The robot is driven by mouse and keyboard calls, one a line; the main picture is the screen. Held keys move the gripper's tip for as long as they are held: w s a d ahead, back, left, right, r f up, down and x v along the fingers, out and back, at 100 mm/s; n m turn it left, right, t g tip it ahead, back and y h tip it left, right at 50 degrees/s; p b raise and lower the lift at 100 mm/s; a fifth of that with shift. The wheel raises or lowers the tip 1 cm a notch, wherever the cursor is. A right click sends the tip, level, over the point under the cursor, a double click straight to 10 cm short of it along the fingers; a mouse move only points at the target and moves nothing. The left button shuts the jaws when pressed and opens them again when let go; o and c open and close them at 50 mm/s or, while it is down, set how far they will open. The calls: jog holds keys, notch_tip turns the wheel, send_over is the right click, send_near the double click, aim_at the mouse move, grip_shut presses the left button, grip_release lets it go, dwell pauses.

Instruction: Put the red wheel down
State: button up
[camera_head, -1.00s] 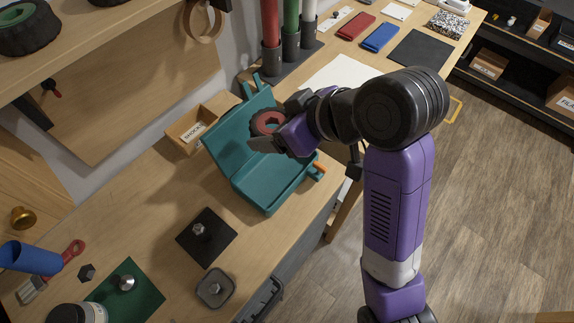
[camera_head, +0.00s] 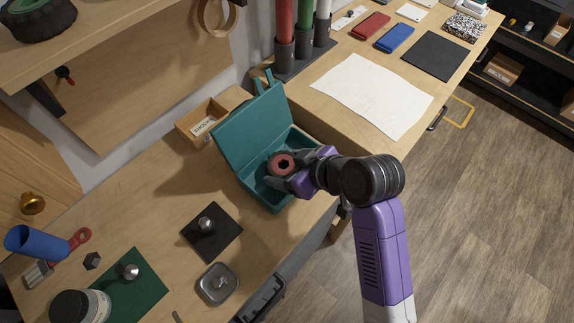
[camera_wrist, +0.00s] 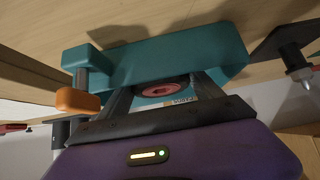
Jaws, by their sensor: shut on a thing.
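The red wheel (camera_head: 283,164) has a red hub and a dark tyre. My gripper (camera_head: 277,174) is shut on it and holds it at the open teal toolbox (camera_head: 232,146), over the lower tray. I cannot tell whether the wheel touches the tray's floor. In the wrist view the red hub (camera_wrist: 165,89) shows between my gripper's fingers (camera_wrist: 160,100), with the teal box (camera_wrist: 225,50) around and beyond it. My fingers and wrist hide part of the wheel and part of the tray.
A black mat with a metal part (camera_head: 207,224) and a small grey dish (camera_head: 217,284) lie in front. A white sheet (camera_head: 375,97) covers bench to the right. Bare wood lies left of the toolbox.

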jog(key=shift+f, duration=0.1)
jog(key=o, duration=1.4)
jog(key=shift+r, duration=0.2)
jog(key=v, duration=1.2)
jog(key=shift+w, duration=0.1)
